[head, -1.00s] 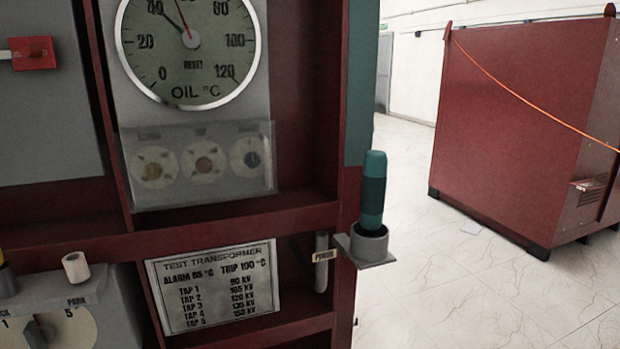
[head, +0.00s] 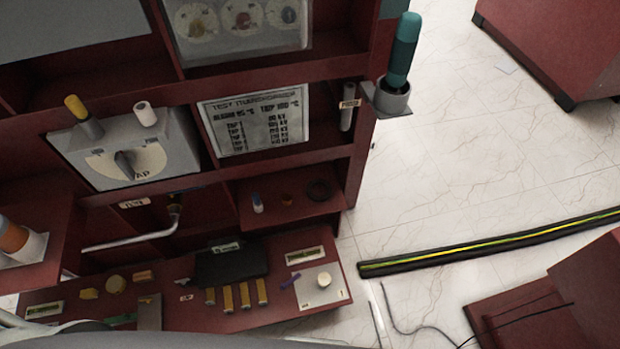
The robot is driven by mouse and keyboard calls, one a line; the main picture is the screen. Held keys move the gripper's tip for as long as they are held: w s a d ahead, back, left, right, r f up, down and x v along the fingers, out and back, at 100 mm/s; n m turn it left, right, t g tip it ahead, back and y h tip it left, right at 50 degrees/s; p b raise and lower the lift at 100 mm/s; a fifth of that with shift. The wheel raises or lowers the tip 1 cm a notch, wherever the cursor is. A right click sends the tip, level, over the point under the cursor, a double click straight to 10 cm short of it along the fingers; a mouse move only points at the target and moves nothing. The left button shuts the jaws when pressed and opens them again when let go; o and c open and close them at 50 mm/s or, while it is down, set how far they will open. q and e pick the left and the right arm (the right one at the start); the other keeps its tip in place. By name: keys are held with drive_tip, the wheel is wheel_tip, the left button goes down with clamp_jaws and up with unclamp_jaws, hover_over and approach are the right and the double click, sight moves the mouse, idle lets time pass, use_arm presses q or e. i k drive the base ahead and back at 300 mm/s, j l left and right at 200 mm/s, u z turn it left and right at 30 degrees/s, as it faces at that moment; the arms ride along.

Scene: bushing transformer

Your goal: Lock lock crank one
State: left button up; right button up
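A bent grey metal rod that looks like a crank (head: 130,240) runs from a fitting under the tap box down and left across an open bay of the red cabinet. A small label plate (head: 134,203) sits beside its upper end; I cannot read it clearly. Above it is the grey tap box (head: 178,140) with a round dial and a dark pointer knob (head: 128,165). A yellow-tipped pin (head: 83,112) and a white-capped pin (head: 145,114) stand on the box's top. I cannot tell which part is the lock. Neither gripper is in view.
A red shelf (head: 230,312) below holds a black block (head: 232,264), several brass pieces and a white plate (head: 320,285). An orange-and-white cylinder (head: 22,240) stands at left. A teal-handled tool (head: 402,50) sits in a side holder. A striped cable cover (head: 490,242) lies on the floor.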

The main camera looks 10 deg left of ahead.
sight(283, 285)
drive_tip(key=k+l, duration=0.15)
drive_tip(key=k, duration=0.55)
drive_tip(key=k+l, duration=0.15)
drive_tip(key=k, duration=0.6)
